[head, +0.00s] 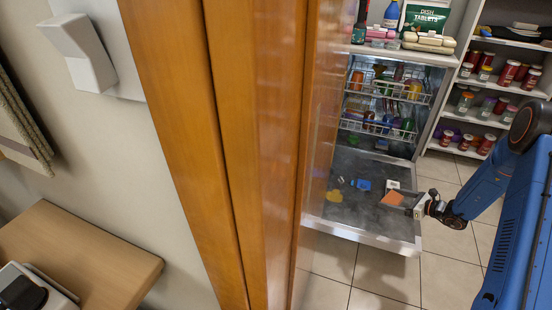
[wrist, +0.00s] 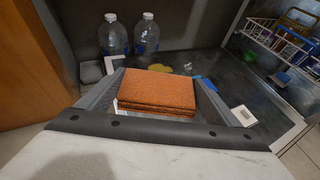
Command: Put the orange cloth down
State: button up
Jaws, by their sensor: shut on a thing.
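The orange cloth (wrist: 158,92) is a folded, flat stack with a rough surface, seen in the wrist view between the two fingers of my gripper (wrist: 160,85). My gripper is shut on it. In the head view, the orange cloth (head: 392,198) shows at the tip of my gripper (head: 411,207), over the right part of the open dishwasher door (head: 370,222). I cannot tell whether the cloth touches the door surface.
A yellow cloth (head: 334,196), a blue item (head: 363,184) and a white item (head: 392,185) lie on the door. Racks (head: 385,95) with dishes are behind. Wooden panels (head: 235,130) block the middle of the head view. Shelves of jars (head: 495,90) stand right.

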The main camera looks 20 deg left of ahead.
jog(key=a+r+n+g, duration=0.1)
jog(key=a+r, duration=0.4)
jog(key=a, duration=0.4)
jog(key=a+r+n+g+y, duration=0.1)
jog(key=a+r, duration=0.4)
jog(key=a, duration=0.5)
jog(key=a+r+n+g, duration=0.1)
jog(key=a+r, duration=0.4)
jog(key=a, duration=0.4)
jog(key=s+a+r+n+g, duration=0.1)
jog(key=s+a+r, duration=0.25)
jog(key=a, duration=0.35)
jog(key=s+a+r+g, duration=0.1)
jog(key=s+a+r, duration=0.1)
jog(key=a+r, duration=0.45)
jog(key=s+a+r+n+g, duration=0.1)
jog(key=s+a+r, duration=0.1)
jog(key=a, duration=0.7)
jog(key=shift+s+d+f, duration=0.1)
jog(key=shift+s+f, duration=0.05)
jog(key=shift+f, duration=4.35)
jog(key=shift+f, duration=0.15)
jog(key=o, duration=0.9)
